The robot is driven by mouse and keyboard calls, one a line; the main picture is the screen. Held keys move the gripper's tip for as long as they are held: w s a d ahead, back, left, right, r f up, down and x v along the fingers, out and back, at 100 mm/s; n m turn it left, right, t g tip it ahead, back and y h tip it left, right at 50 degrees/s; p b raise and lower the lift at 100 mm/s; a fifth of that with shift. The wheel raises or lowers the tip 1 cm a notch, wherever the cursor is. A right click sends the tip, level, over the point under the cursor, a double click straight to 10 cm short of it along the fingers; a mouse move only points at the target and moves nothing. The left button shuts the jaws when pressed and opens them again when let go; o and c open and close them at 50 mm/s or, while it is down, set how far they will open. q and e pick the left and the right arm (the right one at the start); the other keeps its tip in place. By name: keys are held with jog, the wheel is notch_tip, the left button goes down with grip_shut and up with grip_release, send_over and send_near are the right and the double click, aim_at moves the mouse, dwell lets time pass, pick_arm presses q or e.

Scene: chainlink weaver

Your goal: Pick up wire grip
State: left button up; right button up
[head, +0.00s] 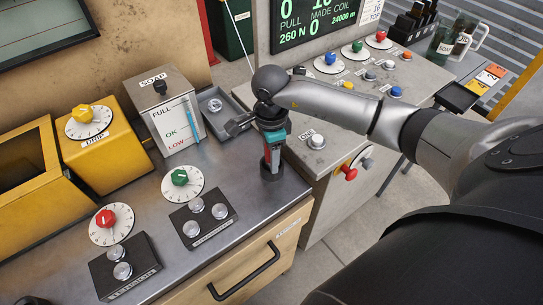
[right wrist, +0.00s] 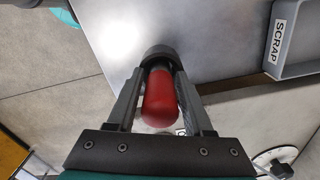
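The wire grip shows as a red rounded handle (right wrist: 160,101) standing in a black round holder (right wrist: 157,55) in the right wrist view. In the head view the holder (head: 271,173) stands on the metal bench top near its right edge, and a little red of the handle (head: 268,153) shows. My right gripper (head: 270,160) points down over it. In the right wrist view the fingers (right wrist: 161,80) stand on both sides of the handle, with narrow gaps visible. The part of the wire grip inside the holder is hidden. My left gripper is not in view.
A grey tray (head: 236,117) lies close behind the gripper; its SCRAP label (right wrist: 278,42) shows in the right wrist view. The SOAP box (head: 167,113), a green dial (head: 181,178) and a black button panel (head: 203,219) stand left. The button console (head: 340,100) is right.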

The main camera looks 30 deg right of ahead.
grip_shut()
jog(key=shift+r, duration=0.1)
dwell(0.4)
